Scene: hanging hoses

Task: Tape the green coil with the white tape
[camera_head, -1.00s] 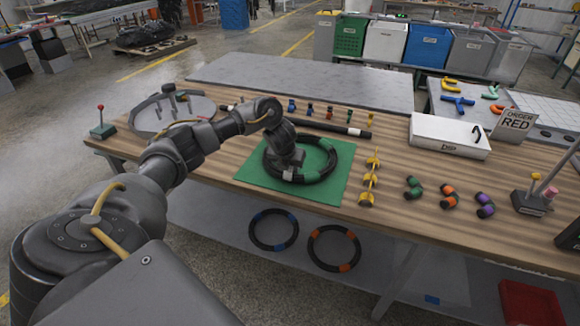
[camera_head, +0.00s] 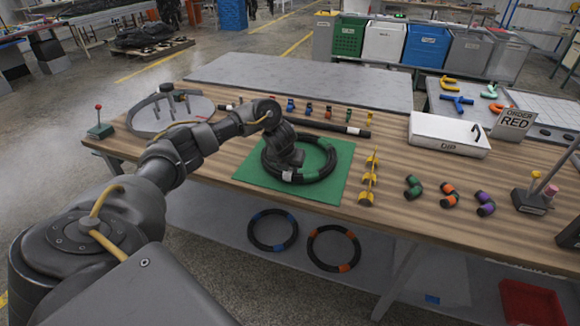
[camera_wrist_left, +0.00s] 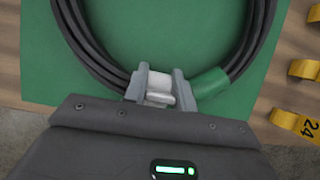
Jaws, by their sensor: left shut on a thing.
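The green coil (camera_head: 331,161), a black hose ring with green bands, lies flat on a green mat (camera_head: 342,188) on the workbench. My left gripper (camera_head: 288,174) is at the coil's near side, pointing down. In the left wrist view, its two fingers (camera_wrist_left: 161,88) are closed on white tape (camera_wrist_left: 159,80) at the coil's near edge. A green band (camera_wrist_left: 210,82) sits just right of the fingers. The fingers hide part of the tape, so I cannot tell whether it goes all the way round the hose. My right gripper is not in view.
Yellow numbered markers (camera_head: 368,180) stand right of the mat. Coloured short hose pieces (camera_head: 449,194) lie further right. A white box (camera_head: 449,134) and an ORDER RED sign (camera_head: 515,121) are at the back right.

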